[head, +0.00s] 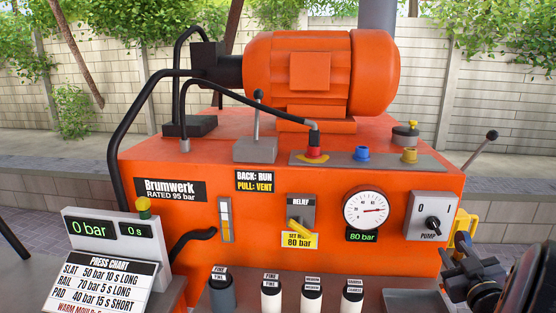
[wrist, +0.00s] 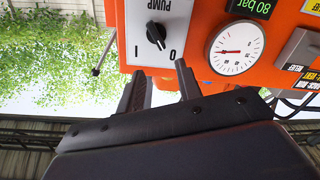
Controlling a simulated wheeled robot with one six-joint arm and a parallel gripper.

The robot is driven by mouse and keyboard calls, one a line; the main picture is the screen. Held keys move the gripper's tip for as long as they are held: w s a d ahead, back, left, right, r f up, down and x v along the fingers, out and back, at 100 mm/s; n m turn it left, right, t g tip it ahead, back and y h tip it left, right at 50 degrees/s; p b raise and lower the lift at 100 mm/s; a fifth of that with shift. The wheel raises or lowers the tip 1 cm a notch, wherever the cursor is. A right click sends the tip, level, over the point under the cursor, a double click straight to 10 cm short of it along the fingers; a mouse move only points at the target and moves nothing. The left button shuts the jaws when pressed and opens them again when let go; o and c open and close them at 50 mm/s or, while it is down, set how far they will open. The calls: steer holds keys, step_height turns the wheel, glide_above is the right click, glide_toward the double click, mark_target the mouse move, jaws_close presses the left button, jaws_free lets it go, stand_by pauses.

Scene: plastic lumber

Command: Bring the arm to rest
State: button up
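My gripper (head: 464,252) is at the lower right of the head view, in front of the right side of the orange power unit (head: 260,240). In the wrist view, which looks upside down, its two dark fingers (wrist: 162,88) stand apart with nothing visible between them, so it is open and empty. The pump switch (head: 432,222) is just above and left of my gripper in the head view, and it also shows in the wrist view (wrist: 156,36). The fingers look apart from the switch. Part of my arm is cut off at the right edge.
The pressure gauge (head: 365,210) stands over an 80 bar display. A grey readout (head: 108,230) shows 0 bar and 0 s above a press chart (head: 105,283). Several labelled cylinders (head: 271,297) stand in front. A lever (head: 480,148) sticks out at right. A yellow part (head: 466,222) is close behind my gripper.

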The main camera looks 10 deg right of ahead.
mark_target(434, 223)
steer(key=w, duration=0.2)
steer(key=w+d+n+b, duration=0.1)
steer(key=w, duration=0.2)
steer(key=w+n+b, duration=0.1)
steer(key=w, duration=0.2)
steer(key=shift+w+d+r, duration=0.15)
steer(key=shift+d+r, duration=0.05)
